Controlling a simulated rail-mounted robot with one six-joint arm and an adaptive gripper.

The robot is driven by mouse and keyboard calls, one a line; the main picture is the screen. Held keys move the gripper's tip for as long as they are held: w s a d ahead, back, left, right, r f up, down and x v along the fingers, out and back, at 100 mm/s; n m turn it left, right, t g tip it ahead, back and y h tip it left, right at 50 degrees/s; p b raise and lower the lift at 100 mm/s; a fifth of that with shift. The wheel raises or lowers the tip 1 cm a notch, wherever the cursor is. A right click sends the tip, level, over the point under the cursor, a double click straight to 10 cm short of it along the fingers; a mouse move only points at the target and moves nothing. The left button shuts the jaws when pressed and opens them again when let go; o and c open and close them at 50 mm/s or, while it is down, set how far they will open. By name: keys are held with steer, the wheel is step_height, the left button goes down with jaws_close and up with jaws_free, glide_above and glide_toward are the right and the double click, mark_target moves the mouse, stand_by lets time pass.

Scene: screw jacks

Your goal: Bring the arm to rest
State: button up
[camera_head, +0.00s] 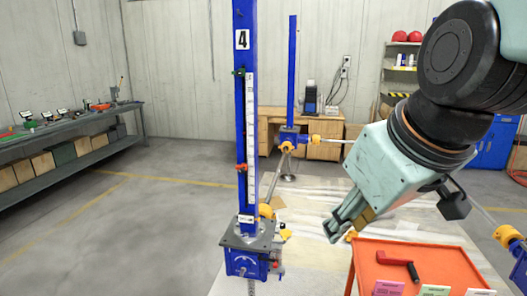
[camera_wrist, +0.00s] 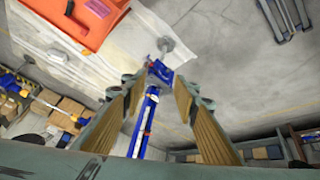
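My gripper (camera_head: 346,218) hangs from my arm right of centre in the head view, pointing down and left. In the wrist view its two tan-padded fingers (camera_wrist: 158,88) stand wide apart with nothing held between them. Beyond the gap, the blue screw jack column (camera_wrist: 146,122) shows far below. In the head view the jack column marked 4 (camera_head: 250,110) stands left of my gripper, clearly apart from it.
An orange table (camera_head: 447,262) at the lower right carries a red crank handle (camera_head: 398,263) and several coloured cards. A second blue column (camera_head: 292,75) stands behind. A workbench (camera_head: 60,142) lines the left wall. Open floor lies between the workbench and column 4.

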steer(key=s+d+f+m+g, duration=0.1)
steer(key=s+d+f+m, duration=0.1)
steer(key=s, duration=0.6)
steer(key=s+d+f+m+g+h+b, duration=0.1)
steer(key=s+d+m, duration=0.2)
steer(key=s, duration=0.6)
steer(key=shift+d+f, duration=0.35)
